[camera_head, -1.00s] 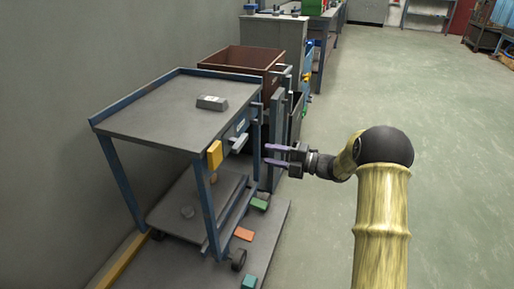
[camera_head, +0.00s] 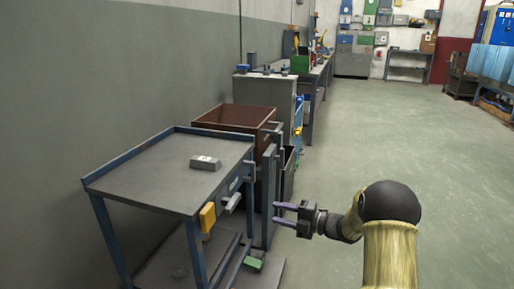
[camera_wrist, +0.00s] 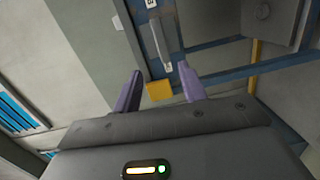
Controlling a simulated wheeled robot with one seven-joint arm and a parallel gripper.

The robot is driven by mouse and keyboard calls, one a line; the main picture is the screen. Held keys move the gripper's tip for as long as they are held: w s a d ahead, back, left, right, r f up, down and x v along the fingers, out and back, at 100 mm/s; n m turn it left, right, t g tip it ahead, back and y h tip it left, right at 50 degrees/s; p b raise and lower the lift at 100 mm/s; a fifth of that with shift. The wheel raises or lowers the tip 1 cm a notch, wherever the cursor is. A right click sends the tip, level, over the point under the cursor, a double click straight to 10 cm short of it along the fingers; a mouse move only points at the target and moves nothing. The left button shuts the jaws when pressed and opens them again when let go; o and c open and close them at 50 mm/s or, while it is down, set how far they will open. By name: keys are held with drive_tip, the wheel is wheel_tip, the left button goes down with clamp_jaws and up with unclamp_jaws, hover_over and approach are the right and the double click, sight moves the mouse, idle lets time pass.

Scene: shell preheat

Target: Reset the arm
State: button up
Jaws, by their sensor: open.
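My gripper (camera_head: 285,213) is at the end of my yellow-sleeved arm, to the right of the blue-framed cart (camera_head: 150,160) in the head view. Its two purple fingers are spread apart with nothing between them, and they point left toward the cart's side. In the wrist view the gripper (camera_wrist: 160,88) also shows open and empty. Beyond the fingers are a yellow block (camera_wrist: 159,90) and a drawer handle (camera_wrist: 161,42) on the cart. I cannot tell the exact gap between fingertips and cart.
A grey metal block (camera_head: 206,162) lies on the cart top. A brown open bin (camera_head: 238,117) and a grey cabinet (camera_head: 268,92) stand behind the cart. A green block (camera_head: 253,264) lies low beside the cart. Open floor (camera_head: 400,130) lies to the right.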

drive_tip(key=s+d+r+m+t+h+p, duration=0.2)
drive_tip(key=d+m+h, duration=0.1)
drive_tip(key=m+h, duration=0.5)
drive_tip(key=s+d+r+m+t+h+p, duration=0.1)
drive_tip(key=s+d+r+m+h, duration=0.3)
drive_tip(key=m, duration=0.6)
drive_tip(key=s+a+f+m+g+h+p, duration=0.15)
drive_tip(key=s+m+g, duration=0.35)
drive_tip(key=s, duration=0.7)
drive_tip(key=s+f+m+g+h+p, duration=0.1)
drive_tip(key=s+f+m+g+h, duration=0.2)
drive_tip(key=s+m, duration=0.65)
drive_tip(key=s+r+n+p, duration=0.2)
drive_tip(key=s+r+p, duration=0.1)
drive_tip(key=r+p, duration=3.5)
drive_tip(key=shift+y, duration=0.35)
drive_tip(key=shift+a+r, duration=0.1)
